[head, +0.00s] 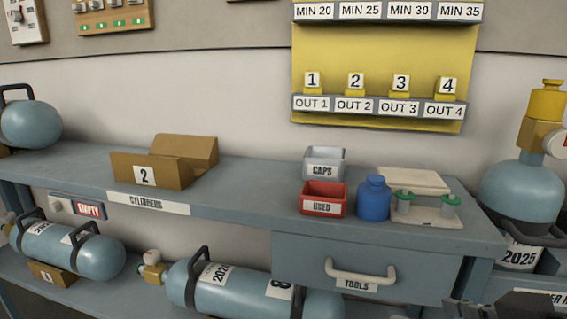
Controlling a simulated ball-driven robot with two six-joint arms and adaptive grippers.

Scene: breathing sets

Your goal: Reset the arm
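A red bin labelled USED (323,199) and a grey bin labelled CAPS (324,162) stand on the bench right of centre. A blue bottle (373,199) stands beside the red bin.
Blue-grey cylinders lie on the lower shelf, one at left (98,257) and one at centre (234,290). A large upright cylinder (522,190) stands at right. A closed TOOLS drawer (300,262) is under the bench. A yellow rack (383,62) hangs on the wall.

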